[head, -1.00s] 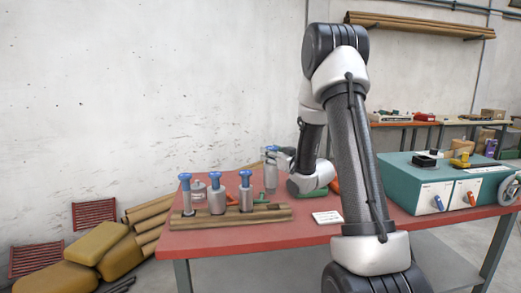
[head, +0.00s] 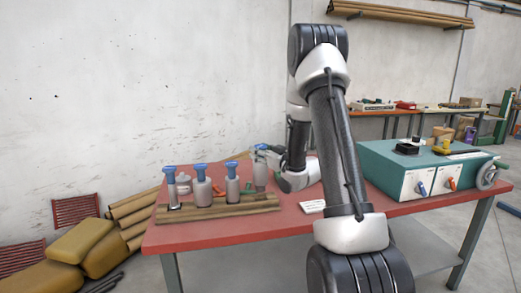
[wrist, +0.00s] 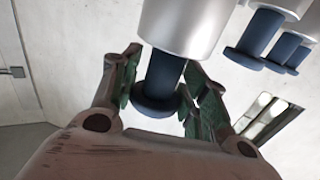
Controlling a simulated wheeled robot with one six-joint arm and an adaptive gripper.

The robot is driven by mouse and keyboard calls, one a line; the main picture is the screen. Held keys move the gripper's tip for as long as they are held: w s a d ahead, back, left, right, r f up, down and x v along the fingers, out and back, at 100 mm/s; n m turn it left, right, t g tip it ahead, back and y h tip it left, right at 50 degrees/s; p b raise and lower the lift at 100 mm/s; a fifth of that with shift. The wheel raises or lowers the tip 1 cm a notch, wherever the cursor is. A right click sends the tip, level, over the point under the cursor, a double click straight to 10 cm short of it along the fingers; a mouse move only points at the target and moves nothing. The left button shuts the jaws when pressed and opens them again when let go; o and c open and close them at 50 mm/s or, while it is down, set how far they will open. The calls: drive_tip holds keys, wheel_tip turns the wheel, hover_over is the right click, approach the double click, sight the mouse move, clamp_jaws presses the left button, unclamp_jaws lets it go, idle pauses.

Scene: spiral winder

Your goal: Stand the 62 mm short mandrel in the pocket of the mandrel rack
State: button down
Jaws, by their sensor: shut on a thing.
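My gripper (wrist: 160,88) is shut on the blue knobbed end of a mandrel (wrist: 185,22) with a silver-grey cylinder body. In the head view this mandrel (head: 260,177) hangs upright, blue end up, at the right end of the tan mandrel rack (head: 220,209). Its lower end is close to the rack's top; whether it touches or sits in a pocket cannot be told. My gripper is small and partly hidden there behind the blue top. I take the held piece to be the short mandrel; no size mark is readable.
Three other blue-topped mandrels stand in a row along the rack, the nearest at its middle (head: 232,188). A white card (head: 312,206) lies right of the rack on the red table (head: 240,232). The teal winder box (head: 425,172) stands at the right.

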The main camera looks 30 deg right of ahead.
sight(261, 165)
drive_tip(key=shift+f, duration=2.65)
drive_tip(key=c, duration=0.7)
unclamp_jaws()
drive_tip(key=shift+s+f, duration=0.1)
drive_tip(key=s+d, duration=0.1)
drive_tip(key=s, duration=0.6)
drive_tip(key=shift+s+d, duration=0.15)
drive_tip(key=shift+d, duration=0.05)
